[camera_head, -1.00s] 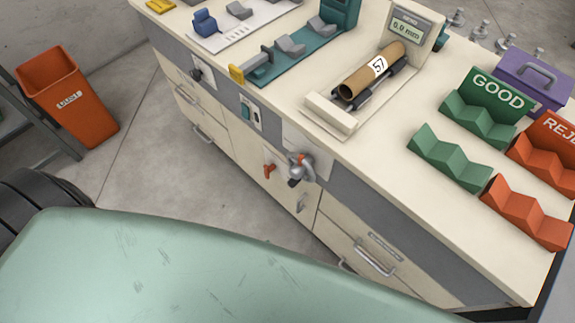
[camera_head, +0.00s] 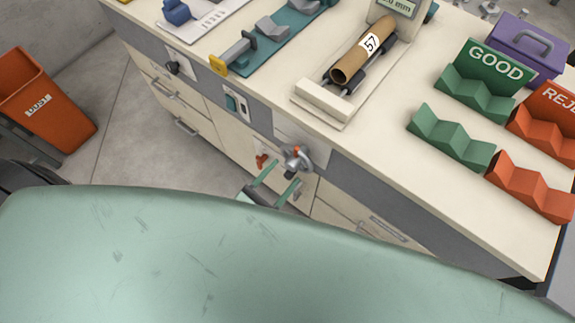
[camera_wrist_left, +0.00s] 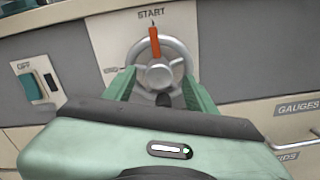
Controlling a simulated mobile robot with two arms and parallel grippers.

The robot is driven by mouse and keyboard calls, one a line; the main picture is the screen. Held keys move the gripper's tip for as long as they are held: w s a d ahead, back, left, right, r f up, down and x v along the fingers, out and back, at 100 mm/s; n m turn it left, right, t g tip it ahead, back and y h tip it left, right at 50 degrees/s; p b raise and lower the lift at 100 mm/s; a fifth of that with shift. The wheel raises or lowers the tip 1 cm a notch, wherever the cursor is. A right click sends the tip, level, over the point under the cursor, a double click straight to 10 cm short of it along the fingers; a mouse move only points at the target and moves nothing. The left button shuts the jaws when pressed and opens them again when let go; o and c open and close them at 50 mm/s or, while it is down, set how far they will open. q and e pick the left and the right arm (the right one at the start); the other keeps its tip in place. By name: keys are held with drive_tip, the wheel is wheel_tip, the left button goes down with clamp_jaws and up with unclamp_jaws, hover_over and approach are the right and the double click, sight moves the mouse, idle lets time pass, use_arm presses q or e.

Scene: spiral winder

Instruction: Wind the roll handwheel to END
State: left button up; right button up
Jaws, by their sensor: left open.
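The roll handwheel (camera_head: 297,158) is a silver spoked wheel on a pale plate on the cabinet front. In the left wrist view the handwheel (camera_wrist_left: 176,72) faces me. Its orange-red mark (camera_wrist_left: 154,42) points up at the word START (camera_wrist_left: 151,13). A dark knob (camera_wrist_left: 163,100) shows low on the wheel, between the fingers. My left gripper (camera_head: 278,181) is open just in front of and below the wheel. In the wrist view its green fingers (camera_wrist_left: 159,80) stand either side of the wheel's lower part. I cannot tell whether they touch it. My right gripper is not in view.
A switch (camera_head: 236,103) is farther left on the panel. Drawer handles (camera_head: 380,230) jut out below. On the bench a cardboard tube marked 57 (camera_head: 350,66) lies on its rest. An orange bin (camera_head: 30,85) stands left.

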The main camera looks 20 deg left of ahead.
sight(293, 164)
use_arm(q)
drive_tip(key=shift+x, duration=1.45)
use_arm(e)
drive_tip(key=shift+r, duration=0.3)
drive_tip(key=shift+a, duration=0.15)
use_arm(q)
drive_tip(key=c, duration=0.3)
clamp_jaws()
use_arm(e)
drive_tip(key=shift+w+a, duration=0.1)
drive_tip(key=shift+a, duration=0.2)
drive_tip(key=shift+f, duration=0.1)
